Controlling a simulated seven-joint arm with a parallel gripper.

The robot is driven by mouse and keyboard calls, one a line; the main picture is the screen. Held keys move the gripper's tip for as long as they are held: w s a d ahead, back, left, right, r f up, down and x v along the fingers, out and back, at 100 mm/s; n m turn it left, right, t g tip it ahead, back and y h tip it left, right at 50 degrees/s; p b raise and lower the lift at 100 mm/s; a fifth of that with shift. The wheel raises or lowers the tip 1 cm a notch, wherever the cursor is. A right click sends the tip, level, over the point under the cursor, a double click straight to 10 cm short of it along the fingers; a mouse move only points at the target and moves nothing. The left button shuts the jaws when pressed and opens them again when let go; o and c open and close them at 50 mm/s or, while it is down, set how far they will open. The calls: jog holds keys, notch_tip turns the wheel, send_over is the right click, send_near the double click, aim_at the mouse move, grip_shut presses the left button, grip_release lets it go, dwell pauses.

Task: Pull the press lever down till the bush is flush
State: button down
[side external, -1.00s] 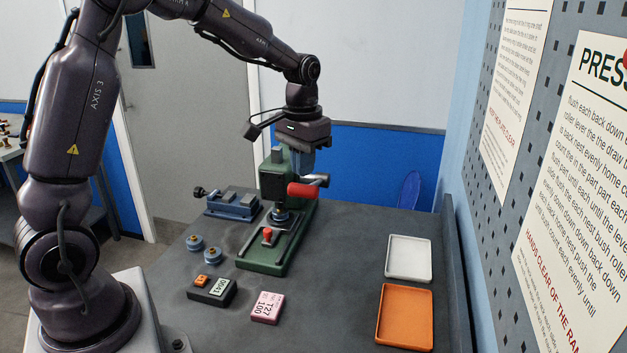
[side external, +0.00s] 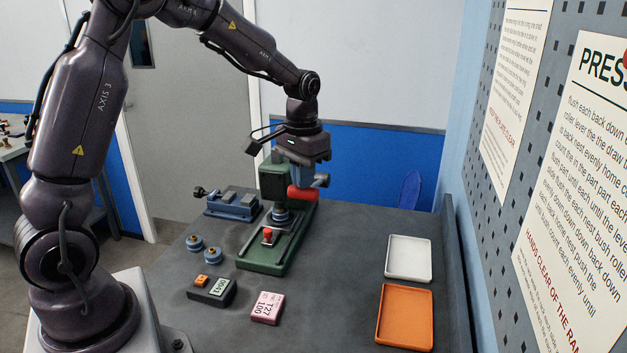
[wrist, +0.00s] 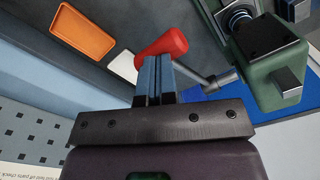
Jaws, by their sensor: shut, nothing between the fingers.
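The green press (side external: 272,182) stands upright on its green base (side external: 262,264) on the bench. Its lever ends in a red grip (side external: 301,194) on the right side of the press; the red grip (wrist: 163,46) and its metal rod (wrist: 222,78) also show in the wrist view. My gripper (side external: 303,183) is shut and empty, pointing down just above the red grip. In the wrist view my closed fingertips (wrist: 155,61) appear right beside the grip; I cannot tell whether they touch it. A blue-grey round part (side external: 281,216) sits under the ram. Whether the bush is flush cannot be made out.
A small red knob (side external: 268,236) stands on the press base. A blue vise (side external: 232,204) is behind left, two round blue parts (side external: 204,249) nearer. White (side external: 409,259) and orange trays (side external: 405,314) lie right.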

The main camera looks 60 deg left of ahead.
aim_at(302, 192)
jog(key=shift+f, duration=0.1)
jog(key=shift+s+d+f, duration=0.1)
jog(key=shift+s+f, duration=0.05)
jog(key=shift+f, duration=0.55)
jog(key=shift+s+d+f, duration=0.1)
jog(key=shift+f, duration=0.65)
jog(key=shift+d+f, duration=0.1)
jog(key=shift+f, duration=1.35)
jog(key=shift+f, duration=1.55)
